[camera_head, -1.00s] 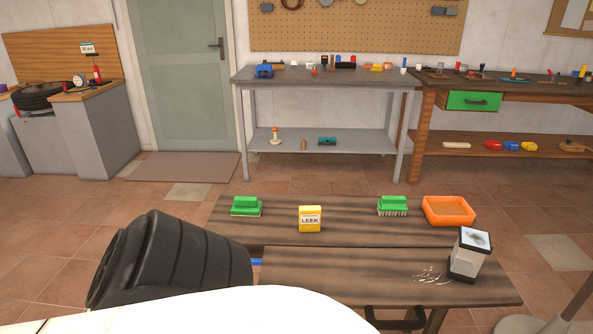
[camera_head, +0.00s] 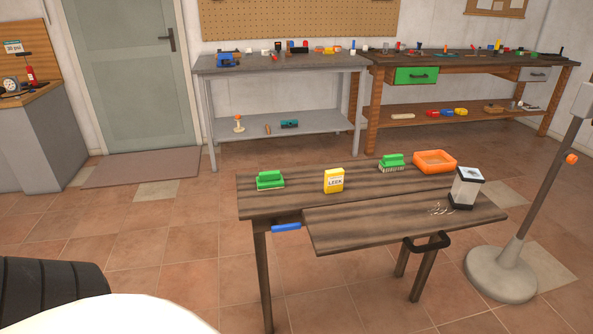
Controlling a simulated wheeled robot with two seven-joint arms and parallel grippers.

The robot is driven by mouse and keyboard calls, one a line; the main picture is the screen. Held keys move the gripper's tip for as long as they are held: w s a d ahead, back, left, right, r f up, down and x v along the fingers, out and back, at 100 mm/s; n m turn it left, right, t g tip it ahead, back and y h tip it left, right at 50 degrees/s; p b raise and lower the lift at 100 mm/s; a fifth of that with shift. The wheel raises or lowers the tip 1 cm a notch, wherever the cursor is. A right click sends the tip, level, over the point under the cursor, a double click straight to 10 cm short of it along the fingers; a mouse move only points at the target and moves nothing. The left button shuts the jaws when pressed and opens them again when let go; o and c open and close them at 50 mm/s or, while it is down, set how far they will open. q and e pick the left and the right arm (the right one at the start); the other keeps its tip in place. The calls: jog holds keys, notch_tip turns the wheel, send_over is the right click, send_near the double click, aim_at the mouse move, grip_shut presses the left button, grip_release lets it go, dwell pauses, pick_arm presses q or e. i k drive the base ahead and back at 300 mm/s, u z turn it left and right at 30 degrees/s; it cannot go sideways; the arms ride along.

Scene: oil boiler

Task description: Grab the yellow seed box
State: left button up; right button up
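The yellow seed box (camera_head: 334,180), labelled LEEK, stands upright on the rear board of the wooden workbench (camera_head: 408,225), near the middle. Nothing touches it. Neither of my grippers shows in the head view. A black ribbed part and a white rounded part fill the lower left corner, well apart from the box.
A green brush (camera_head: 270,181) lies left of the box. Another green brush (camera_head: 392,163), an orange tray (camera_head: 435,161) and a clear-sided container (camera_head: 465,188) are to its right. A stand with a round base (camera_head: 502,274) is at the right. Tiled floor is clear at left.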

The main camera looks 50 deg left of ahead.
aim_at(334, 179)
jog(key=u, duration=1.9)
